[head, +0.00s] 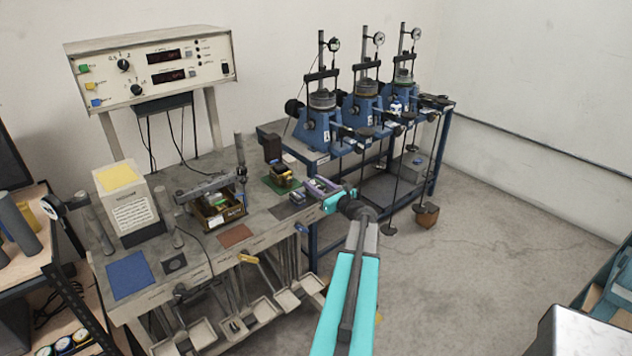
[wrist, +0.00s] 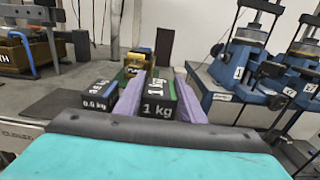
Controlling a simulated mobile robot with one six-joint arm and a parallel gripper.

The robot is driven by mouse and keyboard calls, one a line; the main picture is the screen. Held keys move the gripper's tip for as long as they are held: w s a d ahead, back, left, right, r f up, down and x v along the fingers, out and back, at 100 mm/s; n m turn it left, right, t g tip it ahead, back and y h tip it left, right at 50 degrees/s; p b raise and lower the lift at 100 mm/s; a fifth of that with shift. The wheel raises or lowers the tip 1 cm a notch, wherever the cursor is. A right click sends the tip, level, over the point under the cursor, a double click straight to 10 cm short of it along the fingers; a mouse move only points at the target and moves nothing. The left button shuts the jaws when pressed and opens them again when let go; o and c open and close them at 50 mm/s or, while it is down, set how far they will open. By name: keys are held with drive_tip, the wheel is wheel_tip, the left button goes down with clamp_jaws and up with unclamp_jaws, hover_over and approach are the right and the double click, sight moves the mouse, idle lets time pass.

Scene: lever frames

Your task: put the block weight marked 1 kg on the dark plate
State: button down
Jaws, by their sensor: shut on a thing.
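In the head view my gripper (head: 320,187) is at the right end of the grey bench, and the block is mostly hidden there. I cannot tell whether the block touches the bench. A smaller dark block marked 0.6 kg (wrist: 98,97) stands just left of my left finger. A dark flat plate (wrist: 55,105) lies left of that block; it also shows in the head view (head: 281,211).
A wooden crate (head: 218,217) and a brown plate (head: 235,236) are further left on the bench. Blue test stands (head: 322,130) with gauges stand close on the right.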

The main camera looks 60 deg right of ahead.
idle(0.3)
drive_tip(key=c, duration=1.2)
unclamp_jaws()
drive_tip(key=shift+f, duration=0.1)
drive_tip(key=shift+o, duration=0.2)
drive_tip(key=shift+r, duration=0.2)
drive_tip(key=shift+s+a+f+b, duration=0.1)
drive_tip(key=shift+s+a+b, duration=0.2)
drive_tip(key=shift+s, duration=0.3)
drive_tip(key=b+v, duration=0.3)
drive_tip(key=v, duration=0.7)
drive_tip(key=shift+s, duration=0.35)
